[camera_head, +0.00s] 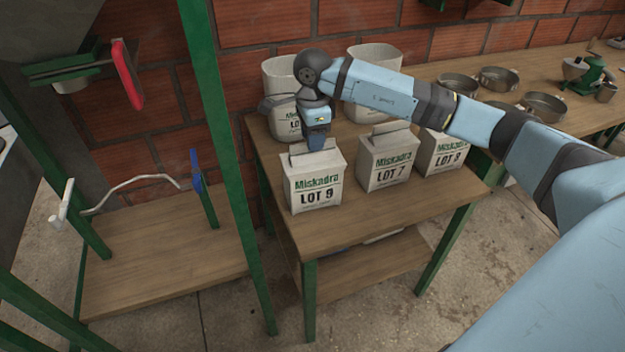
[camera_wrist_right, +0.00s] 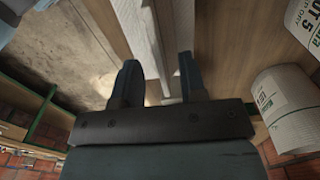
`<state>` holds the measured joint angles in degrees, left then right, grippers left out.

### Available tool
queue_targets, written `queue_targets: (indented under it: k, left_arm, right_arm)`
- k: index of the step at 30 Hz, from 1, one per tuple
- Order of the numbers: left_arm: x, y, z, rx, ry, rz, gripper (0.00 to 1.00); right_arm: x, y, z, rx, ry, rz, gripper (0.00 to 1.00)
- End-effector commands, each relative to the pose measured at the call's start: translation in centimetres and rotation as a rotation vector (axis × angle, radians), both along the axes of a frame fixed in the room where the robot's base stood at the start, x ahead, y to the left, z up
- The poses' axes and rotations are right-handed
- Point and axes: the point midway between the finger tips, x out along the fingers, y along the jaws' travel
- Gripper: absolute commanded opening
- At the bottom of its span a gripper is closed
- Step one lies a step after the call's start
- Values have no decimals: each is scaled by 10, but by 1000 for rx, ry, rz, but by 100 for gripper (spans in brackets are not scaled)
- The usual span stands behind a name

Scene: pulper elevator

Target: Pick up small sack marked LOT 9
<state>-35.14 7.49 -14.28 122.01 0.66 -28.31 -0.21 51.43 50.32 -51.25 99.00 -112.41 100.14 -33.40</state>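The small white sack marked LOT 9 (camera_head: 313,184) stands upright at the front left corner of the wooden table (camera_head: 350,222). Its folded top flap is partly hidden by my right gripper (camera_head: 317,140), which points down onto it. In the right wrist view the fingers of the right gripper (camera_wrist_right: 157,82) are apart, with the pale top flap of the sack (camera_wrist_right: 150,40) between them. I see no clear grip on the flap. My left gripper is not in view.
Small sacks LOT 7 (camera_head: 388,162) and LOT 8 (camera_head: 440,153) stand to the right. Larger bags stand behind; one reads LOT 5 in the wrist view (camera_wrist_right: 285,105). A green post (camera_head: 230,170) rises left of the table. Metal pans (camera_head: 497,79) sit farther right.

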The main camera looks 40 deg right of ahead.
Motion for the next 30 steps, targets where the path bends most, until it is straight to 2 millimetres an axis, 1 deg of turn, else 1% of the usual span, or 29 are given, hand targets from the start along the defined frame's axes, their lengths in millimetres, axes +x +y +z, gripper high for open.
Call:
queue_targets:
  k: [1, 4, 11, 12, 14, 15, 16, 30]
  left_arm:
    - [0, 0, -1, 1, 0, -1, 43]
    - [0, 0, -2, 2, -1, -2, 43]
    - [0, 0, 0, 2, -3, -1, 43]
    - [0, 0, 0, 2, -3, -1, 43]
    - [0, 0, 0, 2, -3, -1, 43]
    - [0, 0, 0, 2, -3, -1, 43]
    - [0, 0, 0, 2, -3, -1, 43]
    - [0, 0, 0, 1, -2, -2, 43]
  right_arm:
    - [-1, 0, -10, 0, 3, 0, 38]
    - [0, 0, -21, 0, 1, 0, 38]
    - [0, 0, -23, 0, 0, 1, 38]
    - [0, 0, -23, 0, 0, 1, 29]
    - [0, 0, -23, 0, 0, 1, 15]
    - [0, 0, -23, 0, 0, 0, 6]
    - [0, 0, -23, 0, 0, 0, 0]
    - [0, 0, -22, 0, 0, 0, 0]
